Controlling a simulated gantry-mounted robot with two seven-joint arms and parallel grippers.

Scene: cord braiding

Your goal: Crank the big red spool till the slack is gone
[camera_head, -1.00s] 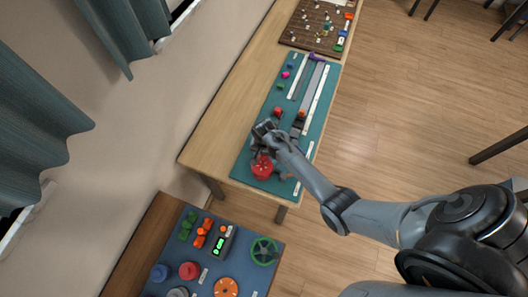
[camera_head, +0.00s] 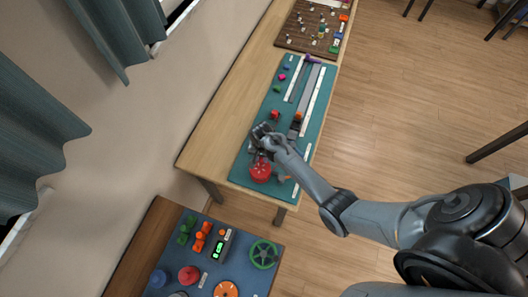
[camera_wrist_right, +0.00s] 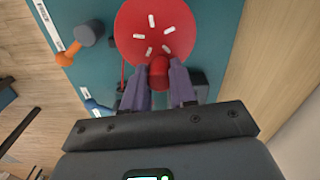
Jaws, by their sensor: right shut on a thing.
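The big red spool (camera_head: 260,171) sits at the near end of the teal board (camera_head: 241,167). In the right wrist view it is a red disc (camera_wrist_right: 155,28) with several short white marks, and a red knob (camera_wrist_right: 182,68) stands near its edge. My right gripper (camera_wrist_right: 170,84) is shut on this red knob, one finger on each side. In the head view my right gripper (camera_head: 262,138) is at the spool's far side and partly covers the board. My left gripper is not in view.
A grey cylinder with an orange part (camera_wrist_right: 88,34) and a blue lever (camera_wrist_right: 95,106) are near the spool. Rails and small coloured blocks (camera_head: 275,115) lie farther up the board. A second, blue board (camera_head: 207,264) with knobs and a green wheel stands nearer.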

